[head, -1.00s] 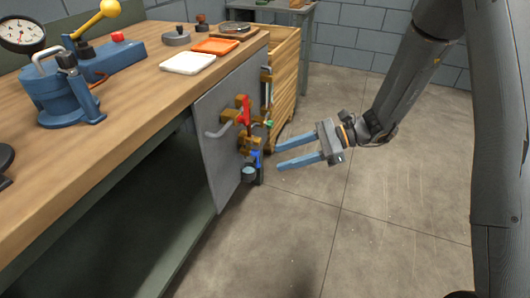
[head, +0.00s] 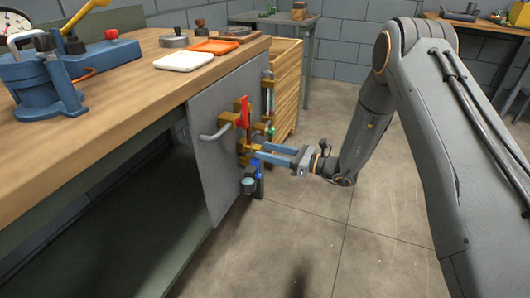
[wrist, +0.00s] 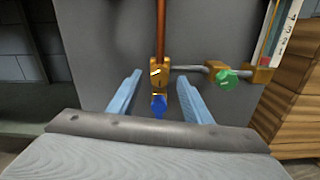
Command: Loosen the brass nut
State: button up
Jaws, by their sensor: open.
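Brass fittings (head: 243,147) sit on a grey upright panel (head: 209,150) at the bench's end. In the wrist view, a copper pipe runs down into a brass fitting (wrist: 159,74) with a blue knob (wrist: 158,105) below it. I cannot tell which brass part is the nut. My gripper (head: 261,151) is open, its two blue fingers pointing at the panel close to the lower brass fitting. In the wrist view, the fingers (wrist: 158,88) appear on either side of the fitting and knob, with a gap to each. Contact is not visible.
A red lever (head: 244,112) is above the fingers and a grey bent handle (head: 214,133) to their left. A green knob (wrist: 227,80) is right of the fingers in the wrist view. A wooden crate (head: 287,85) stands behind the panel. The floor to the right is clear.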

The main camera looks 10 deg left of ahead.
jog(key=shift+x, duration=0.8)
jog(key=c, duration=1.1)
jog(key=shift+o, duration=0.2)
